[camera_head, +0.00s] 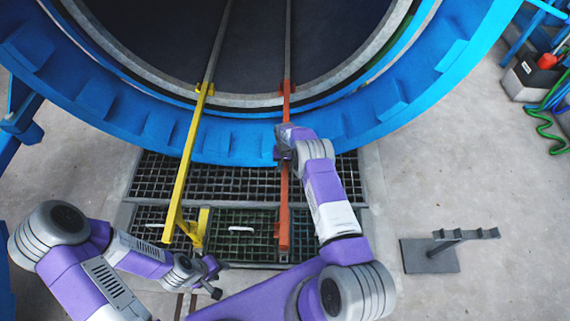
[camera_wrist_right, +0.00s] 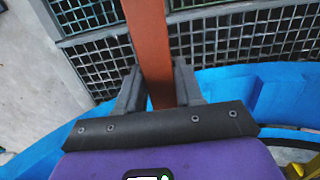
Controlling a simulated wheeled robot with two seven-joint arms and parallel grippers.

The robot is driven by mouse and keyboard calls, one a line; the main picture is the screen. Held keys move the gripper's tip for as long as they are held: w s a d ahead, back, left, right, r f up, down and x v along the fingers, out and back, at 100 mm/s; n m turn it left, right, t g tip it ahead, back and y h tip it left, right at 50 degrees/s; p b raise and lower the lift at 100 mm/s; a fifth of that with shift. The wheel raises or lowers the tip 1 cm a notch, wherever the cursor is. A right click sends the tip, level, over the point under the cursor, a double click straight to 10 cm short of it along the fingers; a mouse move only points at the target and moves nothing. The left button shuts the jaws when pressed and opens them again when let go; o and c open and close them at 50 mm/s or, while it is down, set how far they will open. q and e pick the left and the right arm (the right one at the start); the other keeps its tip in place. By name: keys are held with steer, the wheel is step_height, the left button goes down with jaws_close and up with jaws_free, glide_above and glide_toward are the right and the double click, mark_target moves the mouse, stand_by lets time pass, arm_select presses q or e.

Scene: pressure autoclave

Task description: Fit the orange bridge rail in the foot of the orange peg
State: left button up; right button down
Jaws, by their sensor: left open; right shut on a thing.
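The orange bridge rail (camera_head: 284,205) runs from the blue rim of the vessel down over the floor grating. It also shows in the right wrist view (camera_wrist_right: 149,45). My right gripper (camera_head: 283,150) is shut on the rail near its upper part, with one finger on each side in the right wrist view (camera_wrist_right: 160,88). A small orange piece (camera_head: 287,88) at the vessel's lip looks like the orange peg. Whether the rail sits in its foot cannot be told at this size. My left gripper (camera_head: 213,279) is open and empty, low and left of the rail.
A yellow rail (camera_head: 185,168) slants from the rim, left of the orange one, beside a yellow post (camera_head: 202,226). The blue vessel ring (camera_head: 420,98) fills the top. A grey stand (camera_head: 432,256) is at right. A toolbox (camera_head: 535,75) and green hose lie at upper right.

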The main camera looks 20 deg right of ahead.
steer(key=shift+w+r+p, duration=0.15)
steer(key=shift+r+p, duration=0.15)
steer(key=shift+r, duration=0.4)
steer(key=shift+w+r+p, duration=0.1)
steer(key=shift+r+p, duration=0.2)
steer(key=shift+r, duration=0.35)
steer(key=shift+f+b, duration=0.15)
steer(key=shift+b, duration=0.7)
steer(key=shift+d+f, duration=0.1)
steer(key=shift+f, duration=0.7)
stand_by(1.2)
steer(key=shift+s+f, duration=0.15)
steer(key=shift+f, duration=0.35)
steer(key=shift+r, duration=0.15)
stand_by(0.3)
steer(key=shift+r+p, duration=0.85)
steer(key=shift+r, duration=0.45)
